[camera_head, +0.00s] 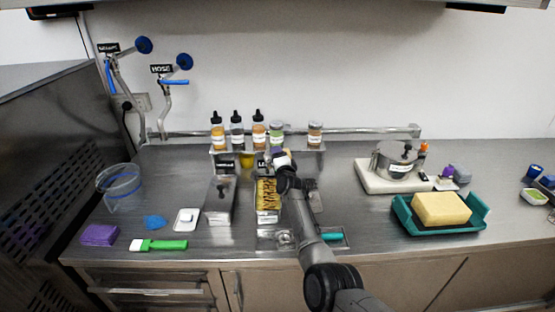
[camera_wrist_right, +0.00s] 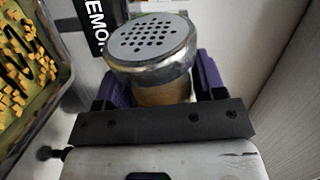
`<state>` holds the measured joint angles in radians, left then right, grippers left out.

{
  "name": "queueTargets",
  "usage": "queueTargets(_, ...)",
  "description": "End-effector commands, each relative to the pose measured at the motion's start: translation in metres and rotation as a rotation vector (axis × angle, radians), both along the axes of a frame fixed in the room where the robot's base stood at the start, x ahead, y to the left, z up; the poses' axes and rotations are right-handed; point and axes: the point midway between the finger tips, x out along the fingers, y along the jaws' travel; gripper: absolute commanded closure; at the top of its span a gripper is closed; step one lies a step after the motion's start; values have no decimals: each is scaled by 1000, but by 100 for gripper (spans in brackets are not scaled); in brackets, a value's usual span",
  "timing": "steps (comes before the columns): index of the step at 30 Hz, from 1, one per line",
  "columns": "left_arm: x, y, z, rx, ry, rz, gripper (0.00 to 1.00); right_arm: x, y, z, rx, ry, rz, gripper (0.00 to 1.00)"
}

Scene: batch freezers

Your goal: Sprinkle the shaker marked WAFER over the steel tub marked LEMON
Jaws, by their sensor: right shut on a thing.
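My right gripper (camera_head: 281,164) is shut on a shaker with a perforated steel lid (camera_wrist_right: 150,42). In the wrist view, its purple fingers (camera_wrist_right: 160,88) clasp the shaker's tan body on both sides. The shaker's label cannot be read. A steel tub (camera_head: 267,219) of yellow cubes with dark streaks stands under my right forearm in the head view. Its rim (camera_wrist_right: 54,98) shows at the left of the wrist view, beside the shaker. A black sign (camera_wrist_right: 95,22) reading "EMO", partly cut off, is behind the shaker. My left gripper is not in view.
A lidded steel tub (camera_head: 219,203) stands left of the open one. A shelf (camera_head: 235,151) behind holds several bottles and shakers. A teal tray (camera_head: 406,222) with a yellow block is at right. A green-handled tool (camera_head: 165,244) lies at the front left.

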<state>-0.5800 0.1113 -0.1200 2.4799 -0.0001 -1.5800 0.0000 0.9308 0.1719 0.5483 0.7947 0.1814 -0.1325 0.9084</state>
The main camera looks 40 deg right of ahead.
Motion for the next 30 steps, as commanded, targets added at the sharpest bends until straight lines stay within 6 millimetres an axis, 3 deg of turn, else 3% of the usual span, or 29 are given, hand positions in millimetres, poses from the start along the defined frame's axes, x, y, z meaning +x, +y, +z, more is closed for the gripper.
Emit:
queueTargets(15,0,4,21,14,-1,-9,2,0,0,24,305,-148,0,61)
queueTargets(30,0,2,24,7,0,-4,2,0,0,27,348,-167,0,61)
